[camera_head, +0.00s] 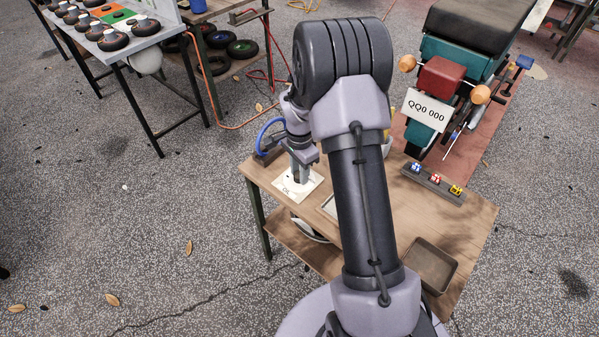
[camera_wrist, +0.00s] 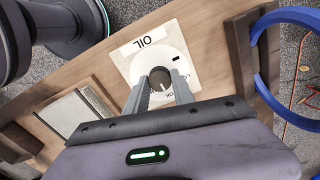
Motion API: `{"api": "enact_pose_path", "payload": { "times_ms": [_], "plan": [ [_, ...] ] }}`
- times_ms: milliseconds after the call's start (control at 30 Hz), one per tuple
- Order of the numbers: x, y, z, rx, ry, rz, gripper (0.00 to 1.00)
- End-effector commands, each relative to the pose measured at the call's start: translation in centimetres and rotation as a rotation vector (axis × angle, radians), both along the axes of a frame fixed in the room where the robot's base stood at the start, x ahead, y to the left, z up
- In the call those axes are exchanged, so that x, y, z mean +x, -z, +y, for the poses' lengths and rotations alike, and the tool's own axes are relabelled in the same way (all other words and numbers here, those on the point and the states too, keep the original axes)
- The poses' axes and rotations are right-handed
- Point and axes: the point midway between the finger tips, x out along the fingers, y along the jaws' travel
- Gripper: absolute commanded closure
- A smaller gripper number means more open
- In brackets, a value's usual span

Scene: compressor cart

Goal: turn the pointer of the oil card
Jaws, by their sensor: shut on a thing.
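The oil card (camera_head: 311,183) is a white square lying flat at the left end of the wooden table. My gripper (camera_wrist: 161,84) is shut on the pointer, one finger on each side. In the head view my gripper (camera_head: 299,179) points down onto the card and hides the pointer.
A blue hoop-shaped part (camera_head: 269,136) stands at the table's back left corner, close to my gripper. A rack with small coloured items (camera_head: 434,182) and an empty tray (camera_head: 431,265) lie on the right. A flat pale panel (camera_wrist: 78,112) is near the card.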

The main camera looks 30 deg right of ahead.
Motion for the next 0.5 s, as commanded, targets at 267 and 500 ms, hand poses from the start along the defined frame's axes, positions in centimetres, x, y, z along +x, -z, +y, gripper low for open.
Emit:
{"api": "enact_pose_path", "payload": {
  "times_ms": [267, 500],
  "plan": [
    [0.05, -0.07, -0.02, -0.001, 0.045, -0.002, 1.0],
    [0.06, -0.08, -0.03, -0.001, 0.048, -0.002, 1.0]
  ]
}}
